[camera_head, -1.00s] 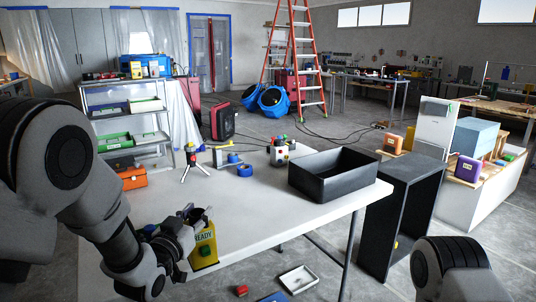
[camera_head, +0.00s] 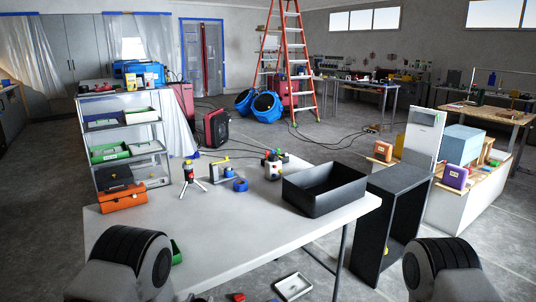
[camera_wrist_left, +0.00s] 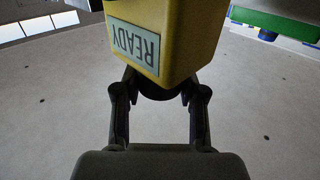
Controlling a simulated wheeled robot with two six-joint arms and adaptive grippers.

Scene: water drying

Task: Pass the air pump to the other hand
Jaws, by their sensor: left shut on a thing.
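The air pump (camera_wrist_left: 190,30) is a yellow box with a pale READY label, upside down in the left wrist view. My left gripper (camera_wrist_left: 160,88) is shut on its end, with one finger on each side. The top of that view cuts off the rest of the pump. In the head view the pump does not show clearly; only a little of my left wrist area shows at the bottom edge, beside my left arm. My right gripper is out of view; only a link of my right arm shows at the lower right.
The white table (camera_head: 250,215) bears a black bin (camera_head: 325,190), an orange toolbox (camera_head: 122,198), a small tripod (camera_head: 190,175) and a blue tape roll (camera_head: 240,185). A dark open cabinet (camera_head: 375,240) stands right of the table. A white tray (camera_head: 293,286) lies below. The table's middle is clear.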

